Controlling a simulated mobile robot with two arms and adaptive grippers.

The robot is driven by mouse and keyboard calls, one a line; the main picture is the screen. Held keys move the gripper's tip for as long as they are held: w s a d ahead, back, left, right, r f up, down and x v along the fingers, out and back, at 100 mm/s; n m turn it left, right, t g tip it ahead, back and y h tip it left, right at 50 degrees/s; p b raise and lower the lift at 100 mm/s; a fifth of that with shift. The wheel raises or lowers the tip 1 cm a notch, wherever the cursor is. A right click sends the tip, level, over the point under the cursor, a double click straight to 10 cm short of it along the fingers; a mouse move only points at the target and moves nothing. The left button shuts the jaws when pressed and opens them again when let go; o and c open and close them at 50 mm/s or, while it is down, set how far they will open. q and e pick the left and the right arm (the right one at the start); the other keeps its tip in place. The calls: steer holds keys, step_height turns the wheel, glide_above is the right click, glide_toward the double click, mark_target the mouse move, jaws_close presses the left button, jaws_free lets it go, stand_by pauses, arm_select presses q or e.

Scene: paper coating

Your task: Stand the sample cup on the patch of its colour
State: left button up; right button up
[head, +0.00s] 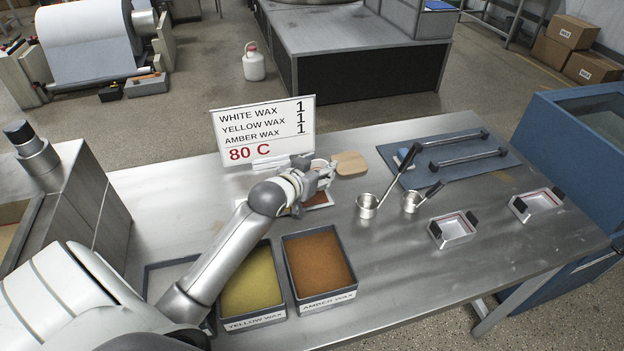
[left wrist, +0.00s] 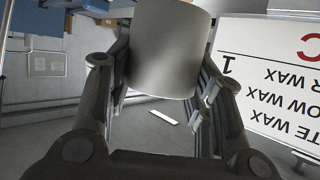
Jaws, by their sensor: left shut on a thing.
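My left gripper (head: 322,174) is shut on the sample cup, over the back middle of the steel table. In the left wrist view the cup (left wrist: 170,50) is a plain pale grey cylinder between the fingers (left wrist: 165,85). In the head view the gripper mostly hides the cup. A small board with a pale edge and a reddish-brown patch (head: 316,199) shows partly under the gripper; my arm hides the rest, so I cannot tell its other patches. I cannot tell whether the cup touches anything below. My right gripper is not in view.
A sign (head: 262,131) stands behind the gripper, with a wooden board (head: 350,163) to the right. Yellow wax (head: 252,282) and amber wax (head: 318,262) trays lie in front. Two ladles (head: 367,206), small metal trays (head: 452,230) and a blue mat (head: 470,171) are on the right.

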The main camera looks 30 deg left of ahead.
arm_select(q)
steer(key=a+f, duration=0.1)
steer(key=w+a+f, duration=0.1)
steer(key=f, duration=0.1)
steer(key=w+a+f, duration=0.1)
steer(key=f, duration=0.1)
steer(key=shift+w+a+f, duration=0.1)
steer(key=shift+f+p, duration=0.6)
steer(key=shift+f, duration=0.95)
steer(key=shift+f, duration=0.15)
steer(key=o, duration=1)
